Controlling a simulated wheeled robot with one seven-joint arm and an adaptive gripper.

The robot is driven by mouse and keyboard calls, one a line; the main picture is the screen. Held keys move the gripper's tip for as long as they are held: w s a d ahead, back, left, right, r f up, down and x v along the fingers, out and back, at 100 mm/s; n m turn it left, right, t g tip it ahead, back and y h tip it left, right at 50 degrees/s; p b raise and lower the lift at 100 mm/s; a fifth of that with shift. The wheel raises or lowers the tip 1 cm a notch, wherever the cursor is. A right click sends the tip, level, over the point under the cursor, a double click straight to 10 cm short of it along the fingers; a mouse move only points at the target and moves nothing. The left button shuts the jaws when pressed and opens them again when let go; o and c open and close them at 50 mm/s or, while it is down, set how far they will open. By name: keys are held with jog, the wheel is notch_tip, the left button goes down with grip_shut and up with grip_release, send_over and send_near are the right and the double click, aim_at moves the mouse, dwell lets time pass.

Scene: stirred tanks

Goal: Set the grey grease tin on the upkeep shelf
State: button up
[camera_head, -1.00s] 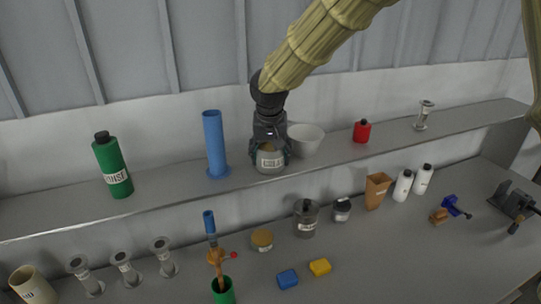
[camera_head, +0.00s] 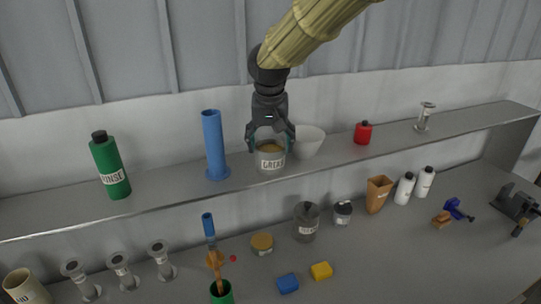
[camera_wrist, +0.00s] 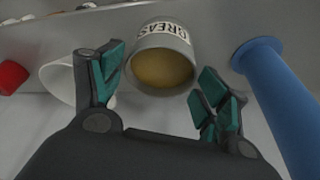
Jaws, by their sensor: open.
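The grey grease tin (camera_head: 270,160), with a white GREASE label and a tan top, stands upright on the raised shelf (camera_head: 180,191). It is between the blue cylinder and the white bowl. My gripper (camera_head: 270,137) is just above the tin with its fingers spread, open and empty. In the wrist view the tin (camera_wrist: 162,62) shows beyond the open teal-padded fingers (camera_wrist: 165,85), its tan inside facing the camera.
A blue cylinder (camera_head: 214,145) stands left of the tin and a white bowl (camera_head: 308,143) close on its right. A green RINSE bottle (camera_head: 110,165) and a red container (camera_head: 363,133) stand farther along the shelf. Several jars and bottles stand on the bench below.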

jog(key=b+v, duration=0.1)
jog(key=v, duration=0.5)
jog(key=shift+r+b, duration=0.35)
jog(key=shift+s, duration=0.1)
